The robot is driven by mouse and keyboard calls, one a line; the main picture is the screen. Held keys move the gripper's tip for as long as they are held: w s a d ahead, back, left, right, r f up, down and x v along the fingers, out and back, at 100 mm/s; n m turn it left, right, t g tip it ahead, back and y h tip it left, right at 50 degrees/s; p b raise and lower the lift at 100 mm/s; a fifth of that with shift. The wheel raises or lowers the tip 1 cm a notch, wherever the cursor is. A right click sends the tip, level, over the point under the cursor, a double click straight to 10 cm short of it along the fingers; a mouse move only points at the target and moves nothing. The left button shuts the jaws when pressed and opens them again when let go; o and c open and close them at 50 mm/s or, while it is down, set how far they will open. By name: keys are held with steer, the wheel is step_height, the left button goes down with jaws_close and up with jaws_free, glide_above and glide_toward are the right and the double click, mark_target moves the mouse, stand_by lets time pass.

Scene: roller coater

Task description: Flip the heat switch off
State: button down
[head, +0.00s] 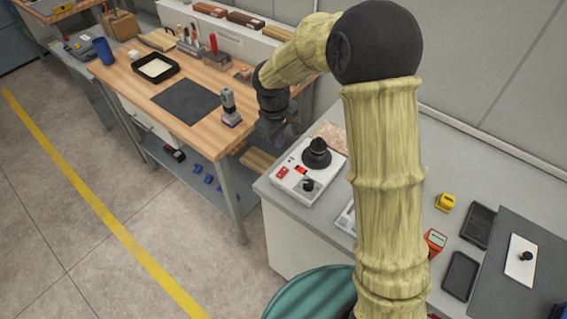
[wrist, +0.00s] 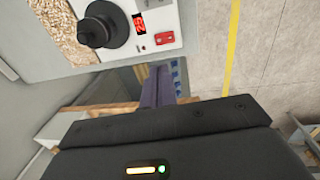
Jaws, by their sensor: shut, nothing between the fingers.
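I cannot tell the switch's position. My gripper (wrist: 157,86) is shut and empty, its fingers pointing toward the box and apart from it in that view.
The wooden workbench (head: 145,85) at left holds a black tray (head: 156,68), a dark mat (head: 186,101) and a handheld tool (head: 230,108). My arm covers part of the counter. A yellow item (head: 445,202) and dark trays lie at right. A green drum (head: 310,295) stands in front.

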mark_target(284, 169)
steer(key=f+p, duration=0.1)
steer(key=f, duration=0.3)
steer(key=f+p, duration=0.1)
steer(key=f, duration=0.3)
steer(key=w+d+f+p, duration=0.1)
steer(key=f, duration=0.3)
steer(key=shift+w+f, duration=0.1)
steer(key=shift+f, duration=0.15)
